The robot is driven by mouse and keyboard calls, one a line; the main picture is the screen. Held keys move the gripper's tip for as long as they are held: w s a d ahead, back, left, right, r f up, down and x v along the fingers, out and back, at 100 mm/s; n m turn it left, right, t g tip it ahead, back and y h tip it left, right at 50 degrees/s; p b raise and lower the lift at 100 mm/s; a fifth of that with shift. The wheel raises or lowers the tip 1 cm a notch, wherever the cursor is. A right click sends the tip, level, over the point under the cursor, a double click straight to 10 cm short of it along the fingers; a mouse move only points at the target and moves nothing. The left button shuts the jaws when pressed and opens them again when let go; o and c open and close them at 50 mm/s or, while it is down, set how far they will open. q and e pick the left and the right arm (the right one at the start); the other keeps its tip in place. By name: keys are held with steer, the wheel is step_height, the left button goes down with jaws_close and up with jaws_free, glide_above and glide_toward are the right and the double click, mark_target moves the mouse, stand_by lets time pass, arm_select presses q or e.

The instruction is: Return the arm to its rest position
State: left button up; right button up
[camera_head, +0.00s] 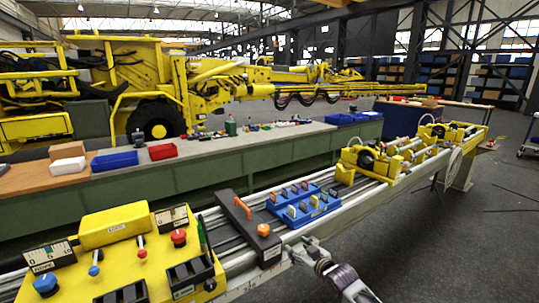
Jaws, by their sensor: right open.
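My right gripper (306,251) shows at the bottom centre, with my grey arm behind it coming in from the lower edge. It is open and close to the near edge of the long boom (399,187). The jaws look empty, though their tips are small. A black box with an orange handle (247,226) lies on the boom, just left of the gripper. A blue tray (316,213) with several small parts sits behind it. My left gripper is not in view.
A yellow control panel (128,264) with knobs and levers is at the lower left. Yellow mounts (367,161) stand farther along the boom. A green-sided workbench (233,161) and a yellow machine (150,85) are behind. The floor (440,240) at the right is mostly clear.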

steer(key=d+f+m+h, duration=0.1)
steer(key=d+f+h, duration=0.1)
steer(key=d+f, duration=0.55)
steer(key=d+f+m+h, duration=0.15)
steer(key=d+f, duration=0.35)
steer(key=f, duration=0.6)
steer(key=s+d+f+g+h, duration=0.15)
steer(key=s+d+f, duration=0.25)
steer(key=s+f, duration=0.45)
steer(key=s+d+f+g+h, duration=0.1)
steer(key=s+d+f+g, duration=0.3)
steer(key=f, duration=0.8)
steer(key=s+f+m+g, duration=0.1)
steer(key=s+f, duration=0.5)
steer(key=s, duration=0.5)
steer(key=s+f+g, duration=0.2)
steer(key=s+f, duration=0.5)
steer(key=s, duration=0.5)
steer(key=s+f+m+g, duration=0.1)
steer(key=s+f, duration=0.5)
steer(key=s, duration=0.5)
steer(key=s+a+f+g, duration=0.1)
steer(key=s+a, duration=0.1)
steer(key=s, duration=0.6)
steer(key=s+a+f+g, duration=0.1)
steer(key=s+a, duration=0.2)
steer(key=s, duration=0.6)
steer(key=shift+s+f, duration=0.25)
steer(key=shift+s, duration=0.05)
